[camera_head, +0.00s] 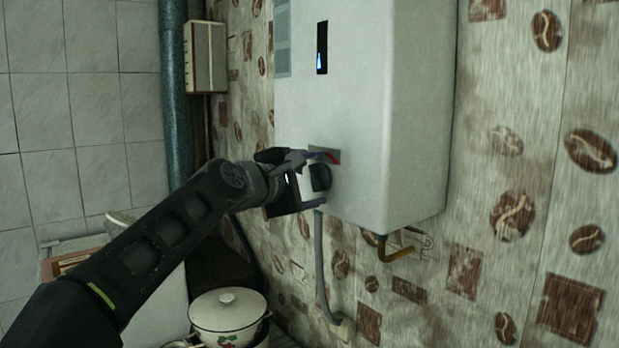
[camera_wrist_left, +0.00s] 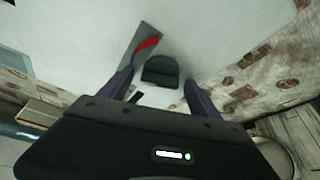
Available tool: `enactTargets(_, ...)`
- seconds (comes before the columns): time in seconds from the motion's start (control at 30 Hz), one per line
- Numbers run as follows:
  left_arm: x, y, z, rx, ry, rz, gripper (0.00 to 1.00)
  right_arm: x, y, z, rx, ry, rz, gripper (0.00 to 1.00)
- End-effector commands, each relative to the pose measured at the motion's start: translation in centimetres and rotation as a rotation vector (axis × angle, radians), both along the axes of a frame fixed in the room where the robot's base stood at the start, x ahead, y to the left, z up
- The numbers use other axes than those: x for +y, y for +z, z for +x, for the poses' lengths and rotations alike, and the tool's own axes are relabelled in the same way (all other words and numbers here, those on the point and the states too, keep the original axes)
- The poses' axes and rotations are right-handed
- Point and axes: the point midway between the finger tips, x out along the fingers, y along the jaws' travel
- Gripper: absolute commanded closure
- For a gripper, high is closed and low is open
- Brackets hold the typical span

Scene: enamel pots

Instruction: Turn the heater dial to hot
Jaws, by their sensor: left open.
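The white water heater (camera_head: 400,120) hangs on the wall, with a small blue flame showing in its window. Its black dial (camera_head: 320,177) sits low on the front, below a grey label with a red and blue mark (camera_head: 328,155). My left gripper (camera_head: 309,178) is at the dial, open, with its fingers to either side of it in the head view. In the left wrist view the dial (camera_wrist_left: 160,71) lies between and a little beyond the two fingertips; the red mark (camera_wrist_left: 147,44) is beside it. I cannot tell whether a finger touches it. My right gripper is not in view.
A grey hose (camera_head: 320,265) and a brass pipe (camera_head: 390,252) come from the heater's underside. A lidded white enamel pot (camera_head: 228,315) stands below. A blue-green pipe (camera_head: 176,90) and a small beige box (camera_head: 205,57) are at the left.

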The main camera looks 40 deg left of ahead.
Motion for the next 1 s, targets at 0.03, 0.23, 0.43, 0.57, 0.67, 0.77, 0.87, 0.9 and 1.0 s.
enactTargets(0.03,0.01,0.00,-0.02,0.000,0.000,0.000,0.27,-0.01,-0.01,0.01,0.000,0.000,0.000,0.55)
enactTargets(0.23,0.02,0.00,-0.03,0.000,0.000,0.000,0.43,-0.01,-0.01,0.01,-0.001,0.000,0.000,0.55)
enactTargets(0.43,0.02,0.00,-0.04,0.000,0.000,0.000,0.59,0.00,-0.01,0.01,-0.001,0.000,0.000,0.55)
enactTargets(0.57,0.02,-0.01,-0.04,0.001,0.001,0.000,0.70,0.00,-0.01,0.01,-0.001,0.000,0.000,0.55)
enactTargets(0.67,0.02,-0.02,-0.05,0.001,0.001,0.000,0.78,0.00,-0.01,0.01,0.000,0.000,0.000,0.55)
enactTargets(0.77,0.01,-0.03,-0.05,0.001,0.001,0.000,0.86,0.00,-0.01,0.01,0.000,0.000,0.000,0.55)
enactTargets(0.87,0.02,-0.05,-0.05,0.001,0.000,0.001,0.90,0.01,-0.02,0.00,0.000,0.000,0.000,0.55)
enactTargets(0.9,0.01,-0.07,-0.04,0.001,0.000,0.001,0.90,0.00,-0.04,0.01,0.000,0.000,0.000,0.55)
enactTargets(1.0,0.01,-0.13,-0.04,0.000,-0.001,0.007,0.90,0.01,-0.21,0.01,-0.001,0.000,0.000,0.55)
